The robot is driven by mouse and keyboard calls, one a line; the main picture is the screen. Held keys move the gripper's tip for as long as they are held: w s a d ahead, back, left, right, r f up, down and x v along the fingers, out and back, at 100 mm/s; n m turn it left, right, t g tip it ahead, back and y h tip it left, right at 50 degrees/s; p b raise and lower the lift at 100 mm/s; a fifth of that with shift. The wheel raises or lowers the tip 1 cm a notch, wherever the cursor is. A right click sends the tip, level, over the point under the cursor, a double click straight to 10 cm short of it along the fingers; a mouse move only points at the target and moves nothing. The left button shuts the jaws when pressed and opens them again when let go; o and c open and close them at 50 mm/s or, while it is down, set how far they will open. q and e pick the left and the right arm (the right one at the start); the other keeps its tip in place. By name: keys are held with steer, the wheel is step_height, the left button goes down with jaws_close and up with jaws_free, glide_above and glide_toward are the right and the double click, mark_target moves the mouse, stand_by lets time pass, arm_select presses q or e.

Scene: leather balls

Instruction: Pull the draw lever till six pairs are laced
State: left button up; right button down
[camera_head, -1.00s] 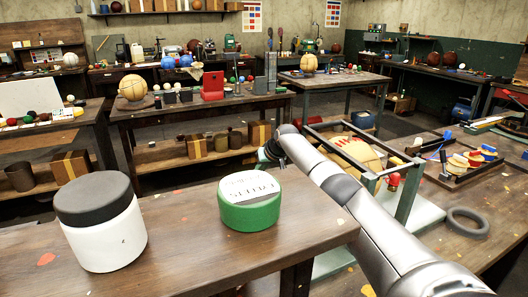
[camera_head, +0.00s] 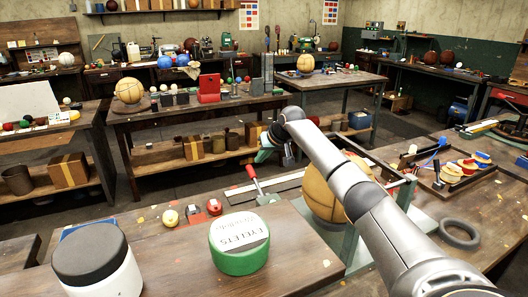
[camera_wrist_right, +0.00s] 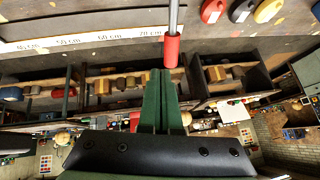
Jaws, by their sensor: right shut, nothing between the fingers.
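The lever with a red handle (camera_head: 250,171) and metal shaft stands tilted at the left end of the ball's frame. In the right wrist view its red grip (camera_wrist_right: 172,52) hangs just beyond my fingertips. My right gripper (camera_head: 266,153) is shut and empty, close behind the handle; its green fingers (camera_wrist_right: 160,74) lie together in the wrist view. Whether they touch the grip I cannot tell. A tan panelled ball (camera_head: 328,193) sits in the frame, partly hidden by my right arm. Its laced pairs cannot be made out. My left gripper is not in view.
A green labelled tin (camera_head: 238,245) and a white jar with a dark lid (camera_head: 97,268) stand in front. Small yellow (camera_head: 170,218) and red (camera_head: 214,207) pieces lie behind them. A grey ring (camera_head: 460,235) and a parts tray (camera_head: 450,178) are at right.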

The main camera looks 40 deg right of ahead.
steer(key=shift+v, duration=1.4)
steer(key=shift+w+r, duration=0.15)
steer(key=shift+w, duration=0.05)
